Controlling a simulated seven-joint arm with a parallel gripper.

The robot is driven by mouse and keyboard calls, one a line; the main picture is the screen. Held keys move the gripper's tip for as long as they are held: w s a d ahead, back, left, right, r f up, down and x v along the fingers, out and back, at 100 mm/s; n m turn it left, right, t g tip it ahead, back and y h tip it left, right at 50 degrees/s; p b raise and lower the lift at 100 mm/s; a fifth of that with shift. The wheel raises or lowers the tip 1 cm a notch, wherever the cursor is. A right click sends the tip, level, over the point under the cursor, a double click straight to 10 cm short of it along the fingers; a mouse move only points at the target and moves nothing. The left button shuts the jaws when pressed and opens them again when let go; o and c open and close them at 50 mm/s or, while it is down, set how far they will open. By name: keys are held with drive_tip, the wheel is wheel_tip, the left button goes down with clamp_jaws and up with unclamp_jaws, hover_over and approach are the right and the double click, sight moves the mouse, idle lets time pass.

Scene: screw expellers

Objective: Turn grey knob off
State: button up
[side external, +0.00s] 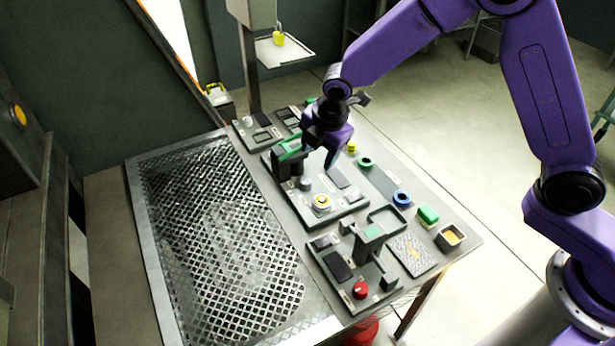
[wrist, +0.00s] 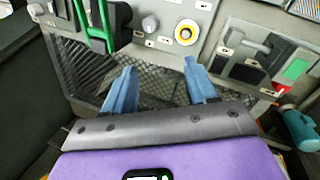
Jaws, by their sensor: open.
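A small round grey knob (side external: 305,183) sits on the middle control panel, left of a white and yellow round button (side external: 322,202). In the wrist view the grey knob (wrist: 150,23) is at the top centre, just beyond my fingertips, with the yellow button (wrist: 186,32) to its right. A second grey knob (side external: 248,121) is on the far panel; I cannot tell which one is meant. My gripper (wrist: 160,66) is open and empty, its two blue fingers apart. In the side view my gripper (side external: 328,156) hangs above the middle panel, apart from the knob.
A black block with a green handle (side external: 290,148) stands beside the knob. The near panel has an upright grey post (side external: 366,245) and a red knob (side external: 360,290). A wide metal grating (side external: 225,245) lies left of the panels, clear of objects.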

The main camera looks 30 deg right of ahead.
drive_tip(key=a+n+h, duration=0.1)
drive_tip(key=n, duration=0.5)
drive_tip(key=n+t, duration=0.1)
drive_tip(key=n, duration=0.2)
approach(306, 181)
drive_tip(key=shift+h, duration=0.4)
drive_tip(key=x, duration=0.8)
drive_tip(key=shift+w+a+f, duration=0.15)
drive_tip(key=shift+a+f, duration=0.15)
drive_tip(key=shift+f, duration=0.1)
drive_tip(key=c, duration=1)
drive_tip(key=m+g+h, duration=0.1)
drive_tip(key=m, duration=0.3)
drive_tip(key=shift+a, duration=0.15)
